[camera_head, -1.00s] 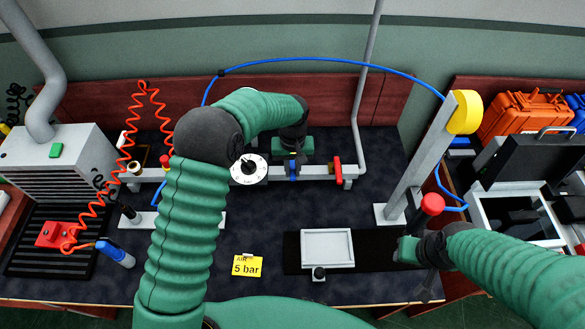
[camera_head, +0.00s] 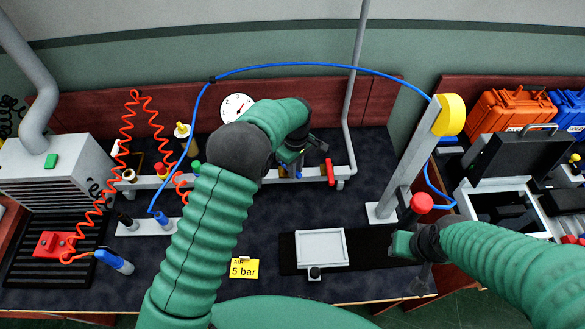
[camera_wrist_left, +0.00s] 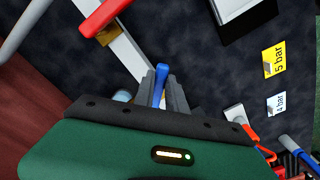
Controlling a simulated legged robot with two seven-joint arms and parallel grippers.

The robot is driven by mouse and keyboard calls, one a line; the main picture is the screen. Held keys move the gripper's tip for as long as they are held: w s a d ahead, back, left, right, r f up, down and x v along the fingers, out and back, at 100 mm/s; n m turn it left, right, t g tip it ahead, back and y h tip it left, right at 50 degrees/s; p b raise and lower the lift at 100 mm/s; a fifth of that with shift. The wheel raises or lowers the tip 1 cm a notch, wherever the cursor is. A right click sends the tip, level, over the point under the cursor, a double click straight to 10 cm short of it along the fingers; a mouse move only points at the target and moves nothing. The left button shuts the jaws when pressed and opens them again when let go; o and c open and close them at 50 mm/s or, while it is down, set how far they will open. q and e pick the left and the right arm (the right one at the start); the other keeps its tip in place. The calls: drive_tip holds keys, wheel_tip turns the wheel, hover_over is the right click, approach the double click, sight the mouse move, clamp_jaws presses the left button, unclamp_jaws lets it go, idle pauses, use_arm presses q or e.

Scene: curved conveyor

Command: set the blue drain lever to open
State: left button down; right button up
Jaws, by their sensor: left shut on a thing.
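The blue drain lever (camera_wrist_left: 160,76) sits between the fingers of my left gripper (camera_wrist_left: 161,92) in the left wrist view. The fingers are closed on it. In the head view my left gripper (camera_head: 291,158) is at the pale pipe rail (camera_head: 258,176), and only a small blue part of the lever (camera_head: 299,174) shows below it. The valve body is mostly hidden by the gripper. My right gripper (camera_head: 403,244) is low at the right, beside a red knob (camera_head: 421,203); its fingers are too unclear to read.
A red lever (camera_head: 330,172) is close on the right of my left gripper. A round dial (camera_head: 238,107) stands behind my left arm. A yellow "5 bar" card (camera_head: 244,268) and a grey tray (camera_head: 321,248) lie in front. A blue hose (camera_head: 300,65) arches over the bench.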

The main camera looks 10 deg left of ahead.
use_arm(q)
drive_tip(key=shift+w+d+r+n, duration=0.15)
drive_tip(key=shift+w+n, duration=0.35)
drive_tip(key=shift+n, duration=0.6)
drive_tip(key=c, duration=1.4)
unclamp_jaws()
drive_tip(key=shift+d, duration=0.1)
drive_tip(key=shift+o, duration=0.2)
wheel_tip(320, 180, up, 16)
drive_tip(key=shift+r, duration=0.25)
drive_tip(key=shift+w, duration=0.1)
